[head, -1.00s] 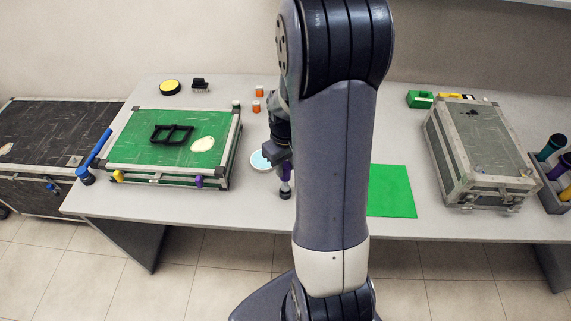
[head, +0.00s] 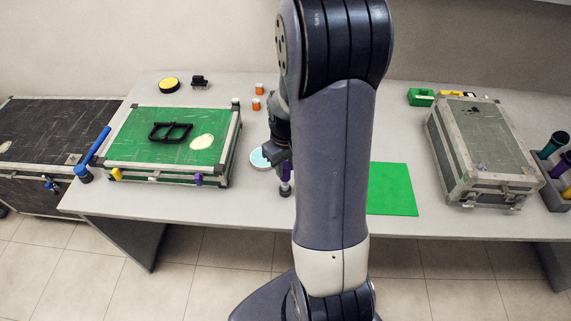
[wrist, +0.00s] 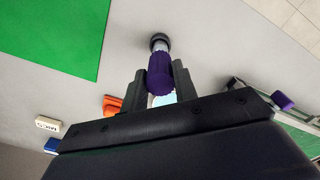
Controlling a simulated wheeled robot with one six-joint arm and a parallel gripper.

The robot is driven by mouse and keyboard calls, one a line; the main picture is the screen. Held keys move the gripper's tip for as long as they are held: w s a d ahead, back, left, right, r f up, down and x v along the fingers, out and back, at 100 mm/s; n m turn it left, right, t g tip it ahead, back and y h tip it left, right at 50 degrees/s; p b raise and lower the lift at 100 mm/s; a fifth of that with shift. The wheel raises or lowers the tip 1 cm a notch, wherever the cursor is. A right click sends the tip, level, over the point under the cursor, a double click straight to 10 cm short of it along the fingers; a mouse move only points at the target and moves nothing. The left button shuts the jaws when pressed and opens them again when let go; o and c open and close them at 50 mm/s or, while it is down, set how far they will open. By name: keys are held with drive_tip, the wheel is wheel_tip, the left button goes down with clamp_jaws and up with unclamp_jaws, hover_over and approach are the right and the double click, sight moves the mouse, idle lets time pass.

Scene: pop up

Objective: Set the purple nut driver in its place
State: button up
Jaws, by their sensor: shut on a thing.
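The purple nut driver (head: 287,170) is held by my gripper (head: 278,153) over the front part of the table, left of my arm. In the wrist view, its purple handle (wrist: 160,73) sits between the two fingers of my gripper (wrist: 161,82), with a grey shank and dark round end beyond. In the head view it hangs roughly upright, dark end down; whether that end touches the table I cannot tell. A tool rack (head: 556,194) at the right edge holds teal, purple and yellow handled tools; it is partly cut off.
A green-topped case (head: 125,150) with a blue-handled tool (head: 93,155) beside it stands left. A pale blue disc (head: 258,158) lies close behind my gripper. A green mat (head: 392,190) lies right of my arm, then a grey case (head: 480,150). My arm hides the table's middle.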

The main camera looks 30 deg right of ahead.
drive_tip(key=shift+f+b, duration=0.6)
drive_tip(key=shift+f, duration=0.3)
drive_tip(key=o, duration=1)
drive_tip(key=shift+o, duration=0.2)
wheel_tip(320, 180, up, 11)
drive_tip(key=shift+f, duration=0.1)
wheel_tip(320, 180, down, 11)
drive_tip(key=shift+r, duration=0.1)
drive_tip(key=shift+r+p, duration=0.5)
drive_tip(key=shift+r, duration=0.1)
